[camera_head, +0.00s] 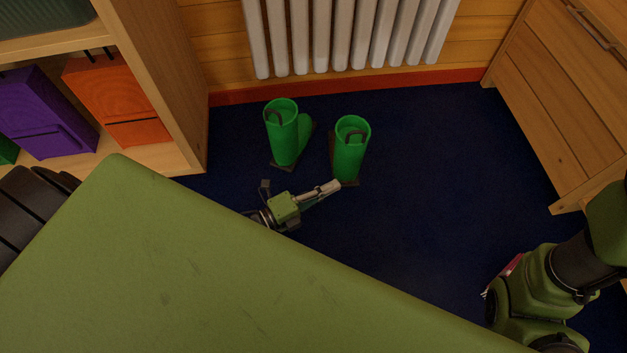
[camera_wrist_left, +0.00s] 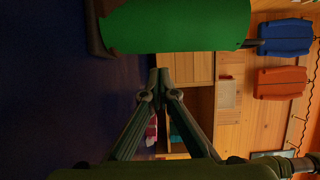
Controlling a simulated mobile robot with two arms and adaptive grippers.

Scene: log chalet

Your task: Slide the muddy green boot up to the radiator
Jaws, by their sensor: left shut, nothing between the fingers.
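Two green boots stand upright on the dark blue floor in the head view, a left one (camera_head: 284,135) and a right one (camera_head: 350,155). Both have dark soles; I cannot tell which is muddy. The radiator (camera_head: 345,35), white and ribbed, is on the wall behind them, with floor between. My left gripper (camera_head: 335,186) is shut and empty, low at the near side of the right boot's base; contact is unclear. In the left wrist view, a green boot (camera_wrist_left: 180,25) fills the top, beside the shut fingertips (camera_wrist_left: 160,73). My right arm shows, but its gripper does not.
A wooden shelf (camera_head: 155,70) with purple (camera_head: 45,110) and orange (camera_head: 115,95) items stands left. A wooden drawer unit (camera_head: 550,95) stands right. A pinkish thing (camera_head: 508,268) is partly hidden by my right arm. Floor right of the boots is clear.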

